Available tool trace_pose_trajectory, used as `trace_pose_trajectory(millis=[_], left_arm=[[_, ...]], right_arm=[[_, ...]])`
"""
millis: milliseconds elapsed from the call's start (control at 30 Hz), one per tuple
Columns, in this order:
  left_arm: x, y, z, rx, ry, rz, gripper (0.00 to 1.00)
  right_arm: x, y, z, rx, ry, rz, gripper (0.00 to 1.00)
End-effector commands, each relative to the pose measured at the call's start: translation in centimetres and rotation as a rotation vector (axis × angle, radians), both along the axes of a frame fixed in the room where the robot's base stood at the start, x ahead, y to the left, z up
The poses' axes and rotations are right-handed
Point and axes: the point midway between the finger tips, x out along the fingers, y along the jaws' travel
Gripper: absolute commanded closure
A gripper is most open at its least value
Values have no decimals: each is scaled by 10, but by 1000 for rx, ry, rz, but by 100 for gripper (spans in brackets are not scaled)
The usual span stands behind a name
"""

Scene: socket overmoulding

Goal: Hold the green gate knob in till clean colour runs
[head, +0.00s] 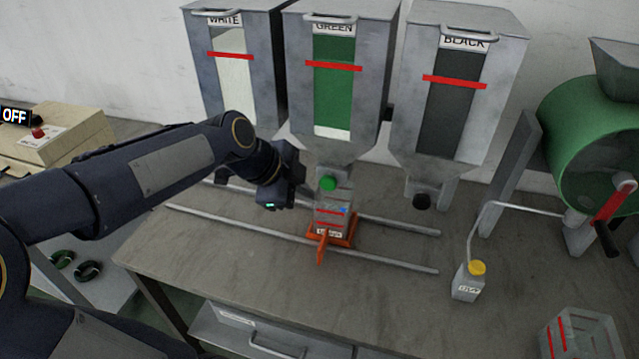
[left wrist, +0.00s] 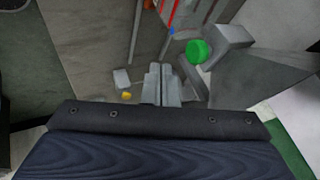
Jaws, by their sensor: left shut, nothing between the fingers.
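The green gate knob (head: 328,184) sticks out at the foot of the GREEN hopper (head: 333,100). It also shows in the left wrist view (left wrist: 199,51). A clear cup (head: 331,212) with red and blue marks stands under it on an orange carriage (head: 340,238). My left gripper (head: 284,184) is left of the knob, apart from it. In the left wrist view my fingers (left wrist: 161,86) are closed together and empty, with the knob beyond them to the upper right. The flow from the gate cannot be made out. My right gripper is out of view.
The WHITE hopper (head: 236,80) and BLACK hopper (head: 455,90) flank the green one. Two rails (head: 390,260) cross the bench. A yellow-capped bottle (head: 468,282), a clear bin (head: 580,340) and a green drum (head: 590,130) are at right. A beige box (head: 65,135) under an OFF sign is left.

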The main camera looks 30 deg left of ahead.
Motion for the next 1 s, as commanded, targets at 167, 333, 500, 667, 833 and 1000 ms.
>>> trace_pose_trajectory(millis=[167,333,500,667,833,1000], left_arm=[[20,-10,-31,-2,7,-1,100],[46,-4,-29,0,2,2,100],[58,-1,-30,0,1,1,100],[60,0,-31,0,-1,1,100],[60,0,-31,0,-1,1,100],[68,2,-34,0,-1,0,100]], right_arm=[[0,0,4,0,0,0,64],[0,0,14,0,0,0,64],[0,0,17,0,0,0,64],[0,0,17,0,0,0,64],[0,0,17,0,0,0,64],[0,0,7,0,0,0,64]])
